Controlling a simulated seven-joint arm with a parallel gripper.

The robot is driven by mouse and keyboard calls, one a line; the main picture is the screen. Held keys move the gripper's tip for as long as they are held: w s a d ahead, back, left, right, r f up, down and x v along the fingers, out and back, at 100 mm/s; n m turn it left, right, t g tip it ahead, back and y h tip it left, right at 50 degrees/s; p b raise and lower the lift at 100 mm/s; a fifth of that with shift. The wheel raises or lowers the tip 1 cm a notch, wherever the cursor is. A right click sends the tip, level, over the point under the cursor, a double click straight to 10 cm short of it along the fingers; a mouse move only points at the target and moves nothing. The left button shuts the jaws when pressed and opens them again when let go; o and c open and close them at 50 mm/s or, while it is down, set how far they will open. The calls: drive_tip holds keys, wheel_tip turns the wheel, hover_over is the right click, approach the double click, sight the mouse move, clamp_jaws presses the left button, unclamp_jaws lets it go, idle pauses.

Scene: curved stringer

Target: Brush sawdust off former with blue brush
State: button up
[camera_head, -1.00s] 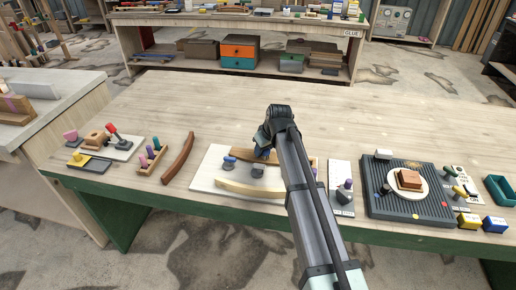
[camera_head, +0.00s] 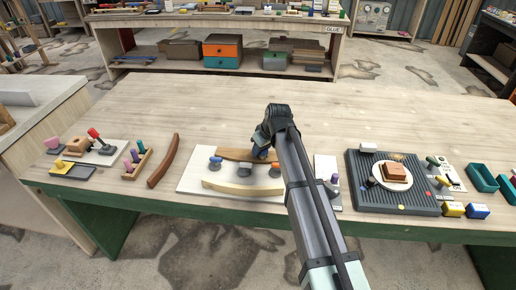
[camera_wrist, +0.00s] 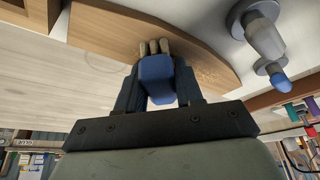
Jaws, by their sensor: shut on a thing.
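The former (camera_head: 236,154) is a brown curved wooden piece at the back of a white board (camera_head: 190,183) on the bench. In the wrist view the former (camera_wrist: 105,32) spans the top, with a curved edge at its right. My gripper (camera_wrist: 158,88) is shut on the blue brush (camera_wrist: 157,76). The brush's tan bristles (camera_wrist: 153,47) are at the former's face; I cannot tell whether they touch. In the head view my arm hides the former's right part and most of the brush.
A pale curved strip (camera_head: 242,189) lies in front of the former, with knobbed posts (camera_head: 216,164) between them. A dark curved piece (camera_head: 164,160) and a small peg rack (camera_head: 136,162) are left. A ribbed grey plate (camera_head: 405,203) is right.

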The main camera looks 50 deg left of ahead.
sight(229, 150)
drive_tip(key=shift+w+d, duration=1)
drive_tip(key=shift+f, duration=0.1)
drive_tip(key=shift+s, duration=0.1)
drive_tip(key=shift+s+a, duration=2.6)
drive_tip(key=shift+a, duration=0.05)
drive_tip(key=shift+s+a, duration=2.2)
drive_tip(key=shift+a, duration=0.05)
drive_tip(key=shift+r, duration=0.2)
drive_tip(key=shift+r, duration=3)
drive_tip(key=shift+r, duration=0.15)
